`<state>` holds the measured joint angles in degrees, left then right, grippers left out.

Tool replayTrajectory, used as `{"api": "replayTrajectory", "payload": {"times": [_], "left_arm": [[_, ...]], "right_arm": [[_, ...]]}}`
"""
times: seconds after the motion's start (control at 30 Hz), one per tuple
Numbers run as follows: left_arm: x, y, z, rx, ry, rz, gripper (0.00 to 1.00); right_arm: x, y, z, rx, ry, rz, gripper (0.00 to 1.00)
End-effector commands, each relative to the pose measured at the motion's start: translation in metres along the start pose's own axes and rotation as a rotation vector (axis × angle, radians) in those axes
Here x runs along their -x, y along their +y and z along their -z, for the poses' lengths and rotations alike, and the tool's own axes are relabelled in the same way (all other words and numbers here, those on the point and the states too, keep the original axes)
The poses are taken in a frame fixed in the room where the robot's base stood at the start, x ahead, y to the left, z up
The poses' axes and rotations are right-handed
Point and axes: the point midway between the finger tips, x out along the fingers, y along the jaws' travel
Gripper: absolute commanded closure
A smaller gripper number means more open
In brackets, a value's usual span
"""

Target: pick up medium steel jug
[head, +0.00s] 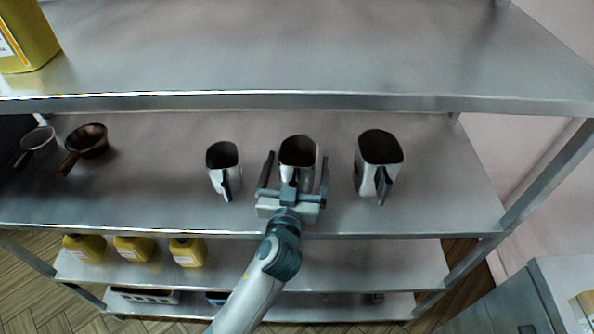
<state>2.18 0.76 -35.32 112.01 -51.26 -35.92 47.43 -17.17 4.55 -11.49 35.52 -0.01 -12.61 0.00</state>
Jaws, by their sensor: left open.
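Three steel jugs stand upright in a row on the upper-middle shelf. The medium steel jug (298,151) is the middle one, between a smaller jug (222,168) on the left and a larger jug (379,160) on the right. My left gripper (295,172) is open, with one finger on each side of the middle jug's lower front. The jug's handle and lower front are partly hidden by the gripper. I cannot tell whether the fingers touch the jug. My right gripper is not in view.
The shelf (440,190) has free room between and around the jugs. Two small pans (88,140) lie at its left end. Yellow bottles (134,249) stand on the shelf below.

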Motion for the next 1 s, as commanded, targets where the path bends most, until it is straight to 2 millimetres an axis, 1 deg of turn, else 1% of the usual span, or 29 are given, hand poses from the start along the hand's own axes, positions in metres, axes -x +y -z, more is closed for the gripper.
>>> {"api": "replayTrajectory", "payload": {"times": [0.37, 0.47, 0.5, 0.57, 0.6, 0.63, 0.87, 1.0], "left_arm": [[0.0005, 0.0000, -0.0003, 0.000, 0.000, 0.000, 0.08], [0.0006, 0.0000, -0.0003, 0.000, 0.000, 0.000, 0.29], [0.0006, 0.0000, -0.0003, 0.000, 0.000, 0.000, 0.39], [0.0006, 0.0000, -0.0003, 0.000, 0.000, 0.000, 0.53], [0.0006, 0.0000, -0.0003, -0.001, 0.000, 0.000, 0.63], [0.0006, 0.0000, -0.0003, -0.001, 0.000, 0.000, 0.68], [0.0004, 0.0002, 0.0018, 0.000, 0.003, -0.001, 0.69], [0.0002, 0.0000, 0.0073, 0.000, 0.006, 0.000, 0.69]], "right_arm": [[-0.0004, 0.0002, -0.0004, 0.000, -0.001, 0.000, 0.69], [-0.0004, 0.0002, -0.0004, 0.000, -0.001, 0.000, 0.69], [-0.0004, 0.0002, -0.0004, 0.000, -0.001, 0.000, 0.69], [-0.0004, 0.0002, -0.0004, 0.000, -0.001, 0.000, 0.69], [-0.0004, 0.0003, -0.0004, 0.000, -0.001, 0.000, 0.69], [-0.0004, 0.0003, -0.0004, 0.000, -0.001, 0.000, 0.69], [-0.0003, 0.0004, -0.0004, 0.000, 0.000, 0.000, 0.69], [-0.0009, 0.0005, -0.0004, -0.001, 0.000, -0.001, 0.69]]}}
